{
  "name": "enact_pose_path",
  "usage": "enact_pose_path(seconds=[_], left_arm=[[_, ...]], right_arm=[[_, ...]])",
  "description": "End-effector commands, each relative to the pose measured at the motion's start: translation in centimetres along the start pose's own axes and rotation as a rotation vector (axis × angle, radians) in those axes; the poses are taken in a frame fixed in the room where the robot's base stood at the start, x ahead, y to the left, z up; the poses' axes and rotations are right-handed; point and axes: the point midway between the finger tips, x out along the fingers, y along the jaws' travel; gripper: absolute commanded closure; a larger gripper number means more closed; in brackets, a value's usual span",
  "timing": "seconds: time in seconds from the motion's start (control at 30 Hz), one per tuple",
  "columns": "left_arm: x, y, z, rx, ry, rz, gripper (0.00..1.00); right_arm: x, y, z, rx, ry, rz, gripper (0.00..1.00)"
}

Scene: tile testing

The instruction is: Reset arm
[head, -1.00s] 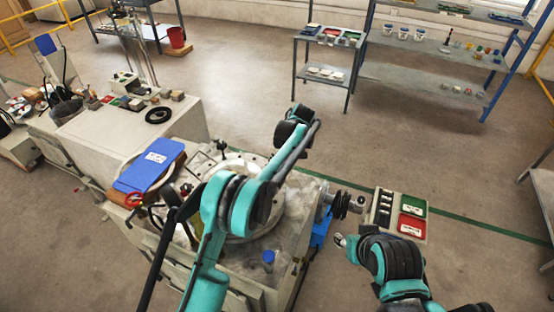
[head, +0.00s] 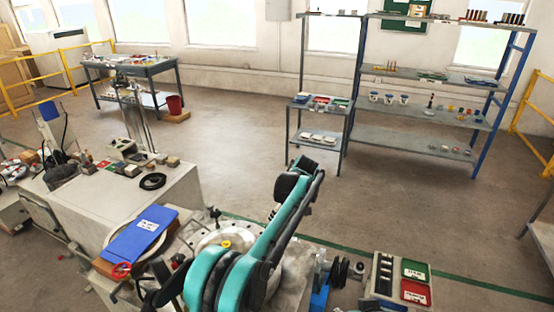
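One of my teal and black arms rises from the bottom middle of the head view over the round metal plate of the machine (head: 215,238). Its bent upper end, a black joint, is the highest part of it in view. No fingertips can be made out on this arm. My other arm is not in view. Neither gripper can be identified, and nothing held is visible.
A tray with green and red boxes (head: 386,274) is at lower right. Grey shelves (head: 425,140), a table (head: 133,69) and a red bucket (head: 175,104) stand behind. The middle floor is clear.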

Motion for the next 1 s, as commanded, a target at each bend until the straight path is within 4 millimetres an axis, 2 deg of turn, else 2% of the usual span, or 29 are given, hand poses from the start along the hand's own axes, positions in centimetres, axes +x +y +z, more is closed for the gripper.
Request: enact_pose_path(seconds=[0.17, 0.33, 0.53, 0.77, 1.0], left_arm=[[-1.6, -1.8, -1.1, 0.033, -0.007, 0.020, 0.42], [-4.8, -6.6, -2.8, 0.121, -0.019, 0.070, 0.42], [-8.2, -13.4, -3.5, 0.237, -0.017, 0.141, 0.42], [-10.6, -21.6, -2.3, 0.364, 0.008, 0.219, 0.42], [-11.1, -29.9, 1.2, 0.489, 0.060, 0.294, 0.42]], right_arm=[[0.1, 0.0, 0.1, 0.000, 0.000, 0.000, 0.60], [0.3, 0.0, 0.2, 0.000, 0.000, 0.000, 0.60], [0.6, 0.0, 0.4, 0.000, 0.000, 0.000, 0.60], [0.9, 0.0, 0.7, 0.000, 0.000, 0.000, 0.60], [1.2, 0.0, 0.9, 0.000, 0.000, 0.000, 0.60]])
